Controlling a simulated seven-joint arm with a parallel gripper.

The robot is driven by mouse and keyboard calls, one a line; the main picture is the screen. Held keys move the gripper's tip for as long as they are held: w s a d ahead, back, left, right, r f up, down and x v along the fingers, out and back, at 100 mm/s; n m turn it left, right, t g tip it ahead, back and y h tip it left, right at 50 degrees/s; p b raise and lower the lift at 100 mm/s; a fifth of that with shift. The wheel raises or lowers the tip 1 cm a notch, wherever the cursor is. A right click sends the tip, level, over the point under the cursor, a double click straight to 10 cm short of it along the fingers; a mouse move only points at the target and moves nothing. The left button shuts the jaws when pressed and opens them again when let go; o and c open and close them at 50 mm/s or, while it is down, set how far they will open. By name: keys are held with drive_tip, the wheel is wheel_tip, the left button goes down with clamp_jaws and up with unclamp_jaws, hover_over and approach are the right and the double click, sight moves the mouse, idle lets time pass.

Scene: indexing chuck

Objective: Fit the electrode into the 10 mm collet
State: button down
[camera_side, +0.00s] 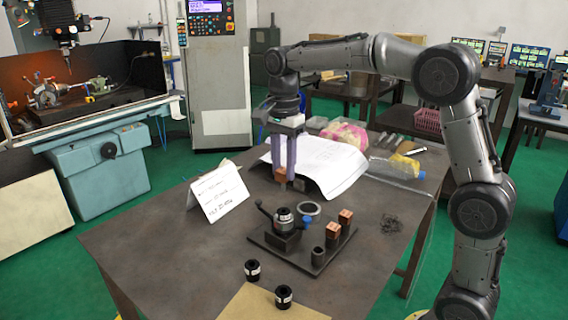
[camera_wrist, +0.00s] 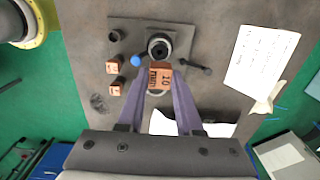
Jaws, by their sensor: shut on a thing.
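The electrode is a copper block (camera_side: 281,174) with a thin shank pointing down. In the wrist view its face (camera_wrist: 160,76) reads "10 mm". My gripper (camera_side: 282,168) is shut on the block and holds it upright above the table, behind the chuck. The purple fingers also show in the wrist view (camera_wrist: 160,84). The chuck (camera_side: 284,218) is a dark round body with a side lever and a collet in its top; it also shows in the wrist view (camera_wrist: 159,47). I cannot read a size on that collet. The shank is hidden in the wrist view.
Two black collets (camera_side: 252,270) (camera_side: 283,297) stand in front. A folded card (camera_side: 218,192) stands left.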

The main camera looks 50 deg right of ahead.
sight(284, 190)
drive_tip(key=shift+f, duration=2.5)
drive_tip(key=shift+f, duration=1.75)
drive_tip(key=c, duration=0.5)
unclamp_jaws()
wheel_tip(284, 190, up, 14)
drive_tip(key=shift+f, duration=0.1)
